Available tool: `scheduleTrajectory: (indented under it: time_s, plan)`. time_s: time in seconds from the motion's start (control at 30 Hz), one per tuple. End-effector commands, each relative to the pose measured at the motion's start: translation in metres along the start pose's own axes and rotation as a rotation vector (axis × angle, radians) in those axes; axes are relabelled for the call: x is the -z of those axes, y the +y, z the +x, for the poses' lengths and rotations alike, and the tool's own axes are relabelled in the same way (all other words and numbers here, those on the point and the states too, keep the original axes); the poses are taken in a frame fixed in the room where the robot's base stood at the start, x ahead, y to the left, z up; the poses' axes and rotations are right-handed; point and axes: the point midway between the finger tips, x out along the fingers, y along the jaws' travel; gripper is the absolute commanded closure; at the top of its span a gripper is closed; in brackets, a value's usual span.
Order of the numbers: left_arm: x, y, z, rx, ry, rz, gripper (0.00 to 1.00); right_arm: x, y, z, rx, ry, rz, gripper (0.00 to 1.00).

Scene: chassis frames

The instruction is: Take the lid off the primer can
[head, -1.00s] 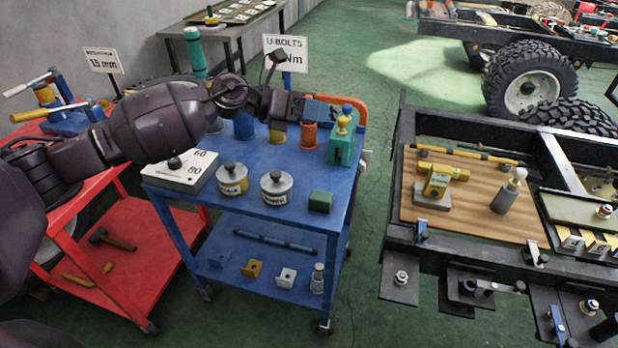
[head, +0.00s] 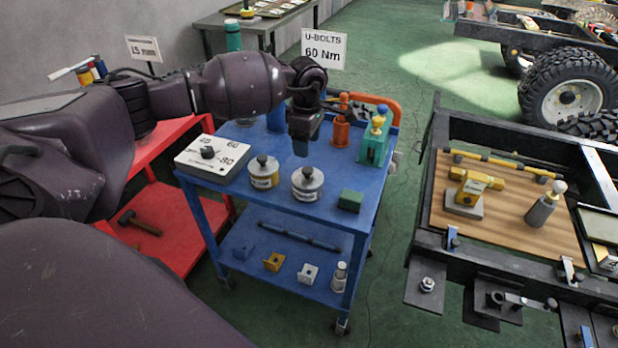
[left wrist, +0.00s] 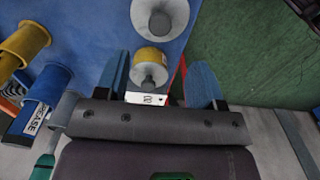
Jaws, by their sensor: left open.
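Two lidded cans with round knobs stand side by side on the blue cart. The left can (head: 263,172) has a yellow band. The right can (head: 307,184) is pale grey and looks like the primer can, though its label is too small to read surely now. Both lids are on. My left gripper (head: 302,145) points down, open and empty, above the cart just behind the cans. In the left wrist view, its blue fingers (left wrist: 160,82) appear either side of the yellow-banded can (left wrist: 150,66); the pale can (left wrist: 160,16) is at the top. My right gripper is not in view.
An orange holder (head: 340,131) and a green stand (head: 375,140) are behind. A U-bolts sign (head: 324,48) rises behind.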

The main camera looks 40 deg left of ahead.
Motion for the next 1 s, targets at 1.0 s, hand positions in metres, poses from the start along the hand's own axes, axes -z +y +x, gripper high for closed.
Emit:
scheduleTrajectory:
  time_s: [1.0]
  plan:
    - [-0.005, 0.0, 0.092, -0.001, -0.003, -0.001, 0.38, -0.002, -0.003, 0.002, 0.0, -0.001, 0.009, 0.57]
